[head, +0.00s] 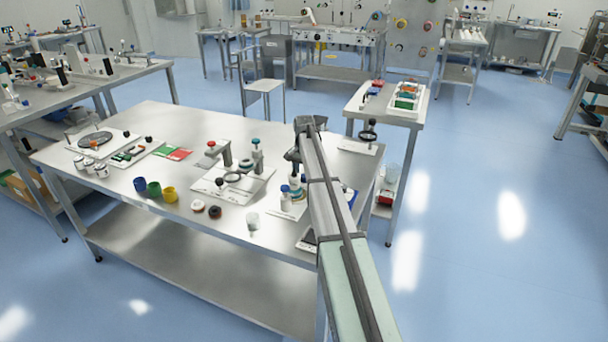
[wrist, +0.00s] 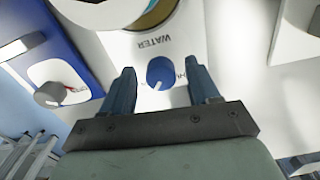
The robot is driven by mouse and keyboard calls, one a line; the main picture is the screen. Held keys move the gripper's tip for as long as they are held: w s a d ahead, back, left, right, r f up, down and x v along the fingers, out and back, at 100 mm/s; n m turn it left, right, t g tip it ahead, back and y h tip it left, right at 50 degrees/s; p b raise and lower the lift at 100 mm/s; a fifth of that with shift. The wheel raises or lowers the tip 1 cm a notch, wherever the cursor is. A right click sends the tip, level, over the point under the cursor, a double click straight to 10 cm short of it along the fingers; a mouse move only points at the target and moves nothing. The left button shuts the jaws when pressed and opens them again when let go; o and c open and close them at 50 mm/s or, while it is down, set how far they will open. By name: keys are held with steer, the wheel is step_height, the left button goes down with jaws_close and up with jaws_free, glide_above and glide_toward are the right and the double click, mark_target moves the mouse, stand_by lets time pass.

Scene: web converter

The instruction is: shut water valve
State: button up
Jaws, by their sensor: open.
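The water valve is a round blue knob (wrist: 160,72) with a white pointer line, on a white panel (wrist: 185,35) lettered "WATER", in the wrist view. My gripper (wrist: 160,80) is open, with one finger on each side of the blue knob. A gap shows between the knob and each finger, and I cannot tell how far the fingertips reach along its depth.
A grey knob (wrist: 48,94) on a white plate in a blue housing (wrist: 50,35) stands left of the valve in the wrist view. A white block (wrist: 302,30) is at the right.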

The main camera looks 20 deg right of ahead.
steer(key=shift+c, duration=0.3)
steer(key=c, duration=1)
steer(key=shift+n, duration=0.4)
steer(key=n, duration=0.3)
steer(key=shift+d, duration=0.1)
steer(key=n, duration=0.4)
steer(key=shift+n, duration=0.3)
steer(key=n, duration=0.3)
steer(key=shift+d+n, duration=0.15)
steer(key=shift+n, duration=2.15)
steer(key=shift+o, duration=0.2)
